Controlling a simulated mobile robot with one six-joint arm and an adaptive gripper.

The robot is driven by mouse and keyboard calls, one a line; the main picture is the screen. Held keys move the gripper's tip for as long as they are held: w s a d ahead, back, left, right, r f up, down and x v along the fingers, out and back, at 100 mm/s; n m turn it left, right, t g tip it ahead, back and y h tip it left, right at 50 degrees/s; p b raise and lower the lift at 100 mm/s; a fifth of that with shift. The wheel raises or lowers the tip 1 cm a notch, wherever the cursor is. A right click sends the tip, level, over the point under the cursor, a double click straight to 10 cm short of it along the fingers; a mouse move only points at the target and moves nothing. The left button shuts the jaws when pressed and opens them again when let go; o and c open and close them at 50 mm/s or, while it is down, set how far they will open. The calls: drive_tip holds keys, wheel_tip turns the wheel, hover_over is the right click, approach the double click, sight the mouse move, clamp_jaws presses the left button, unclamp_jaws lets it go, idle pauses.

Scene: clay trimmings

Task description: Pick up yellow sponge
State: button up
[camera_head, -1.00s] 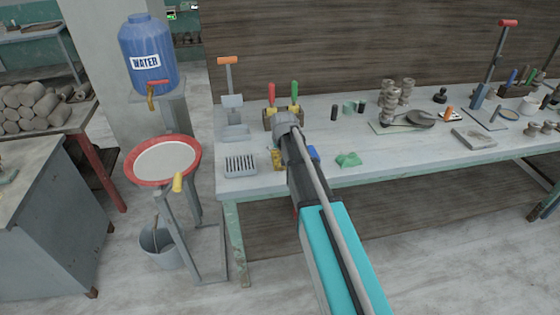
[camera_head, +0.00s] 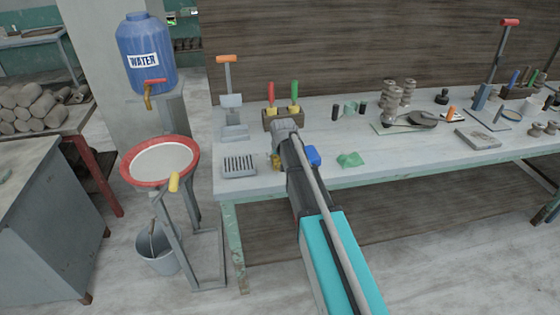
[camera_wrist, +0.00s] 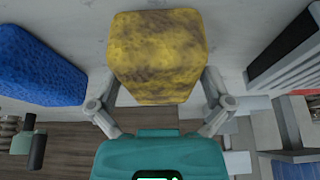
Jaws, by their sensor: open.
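The yellow sponge (camera_wrist: 157,52), with dark mottling, lies on the grey table and fills the upper middle of the wrist view. My gripper (camera_wrist: 160,92) is open, with one finger at each side of the sponge's near end. I cannot tell whether either finger touches it. In the head view only a small yellow bit of the sponge (camera_head: 275,161) shows at the left edge of my arm; the rest of it and my fingers are hidden behind the arm.
A blue sponge (camera_wrist: 38,68) lies left of the yellow one in the wrist view; it also shows in the head view (camera_head: 313,155). A grey slotted rack (camera_head: 240,166) stands to the left. A green crumpled piece (camera_head: 350,160) lies right. A tool holder (camera_head: 283,120) stands behind.

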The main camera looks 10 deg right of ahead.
idle(0.3)
drive_tip(key=c, duration=0.7)
drive_tip(key=shift+r, duration=0.2)
wheel_tip(320, 180, up, 2)
drive_tip(key=p, duration=0.2)
drive_tip(key=shift+p, duration=0.3)
drive_tip(key=s+r+p, duration=0.1)
drive_tip(key=r+p, duration=0.1)
drive_tip(key=s+d+r+p, duration=0.1)
drive_tip(key=s+r+p, duration=0.2)
drive_tip(key=r+p, duration=0.1)
drive_tip(key=r, duration=0.1)
drive_tip(key=shift+s+d+p, duration=0.25)
drive_tip(key=shift+s+p, duration=0.1)
drive_tip(key=s+d+r+p, duration=0.1)
drive_tip(key=s, duration=0.2)
drive_tip(key=s+d+r+p, duration=0.1)
drive_tip(key=s, duration=0.1)
drive_tip(key=s+d+r+p, duration=0.1)
drive_tip(key=s, duration=0.2)
drive_tip(key=shift+s+r+p, duration=0.3)
drive_tip(key=shift+p, duration=0.1)
drive_tip(key=o, duration=0.4)
drive_tip(key=c, duration=0.5)
